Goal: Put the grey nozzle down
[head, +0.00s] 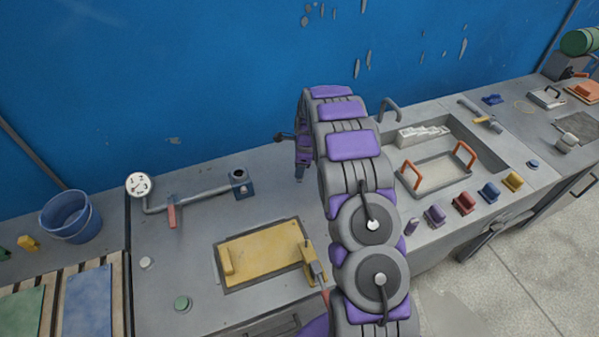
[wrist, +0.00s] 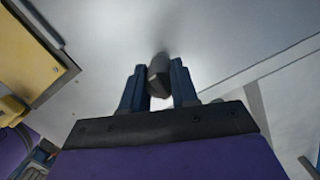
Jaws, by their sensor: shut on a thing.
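My gripper (wrist: 158,67) shows in the wrist view with its two blue fingers shut on the grey nozzle (wrist: 159,78). The nozzle is a small dark grey piece with a rounded end, held between the fingers. Below it is the plain grey worktop (wrist: 215,35); I cannot tell whether the nozzle touches it. The nozzle cannot be made out there.
A yellow panel in a recessed mould (head: 262,254) lies left of my arm. A pipe with a gauge (head: 139,185) and a blue block (head: 241,184) stand behind it. A sink (head: 440,165) and several coloured blocks are to the right.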

